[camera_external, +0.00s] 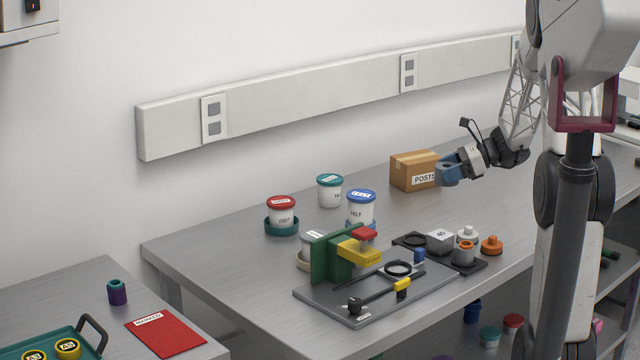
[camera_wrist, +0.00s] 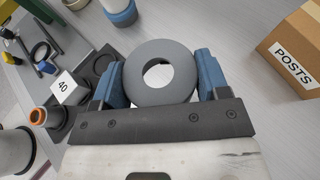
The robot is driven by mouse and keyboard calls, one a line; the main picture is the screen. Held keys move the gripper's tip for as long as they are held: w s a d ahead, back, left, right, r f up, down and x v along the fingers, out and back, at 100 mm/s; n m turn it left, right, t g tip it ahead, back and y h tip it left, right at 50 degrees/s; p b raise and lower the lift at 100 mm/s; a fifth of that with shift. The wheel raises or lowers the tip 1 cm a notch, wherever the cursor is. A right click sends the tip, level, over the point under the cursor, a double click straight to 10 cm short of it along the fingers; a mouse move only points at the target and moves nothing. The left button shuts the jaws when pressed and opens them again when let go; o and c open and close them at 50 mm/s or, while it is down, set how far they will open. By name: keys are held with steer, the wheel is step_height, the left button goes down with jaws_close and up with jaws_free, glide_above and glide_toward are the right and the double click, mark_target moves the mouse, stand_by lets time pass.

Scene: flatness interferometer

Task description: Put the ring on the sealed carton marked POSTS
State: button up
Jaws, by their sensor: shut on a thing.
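A thick grey ring (camera_wrist: 160,73) is held between the two blue fingers of my gripper (camera_wrist: 160,80), one finger on each side of it. The sealed brown carton marked POSTS (camera_external: 408,172) stands on the bench near the wall. In the wrist view the carton (camera_wrist: 296,42) is at the upper right, apart from the ring. Its top shows nothing on it.
Lidded tubs, red (camera_external: 281,212), teal (camera_external: 329,190) and blue (camera_external: 361,207), stand left of the carton. A fixture with a green bracket (camera_external: 325,256) and a black ring (camera_external: 398,268) is on a grey plate in front. A block marked 40 (camera_external: 440,241) stands beside orange parts (camera_external: 491,245).

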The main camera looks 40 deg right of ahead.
steer(key=w+d+r+m+t+h, duration=0.2)
steer(key=w+d+r+m+h, duration=0.1)
steer(key=w, duration=0.5)
steer(key=shift+d, duration=0.75)
steer(key=shift+r, duration=0.1)
glide_above(419, 157)
steer(key=shift+w+f, duration=0.15)
steer(key=shift+f, duration=0.6)
steer(key=shift+f, duration=1.75)
steer(key=shift+f, duration=0.15)
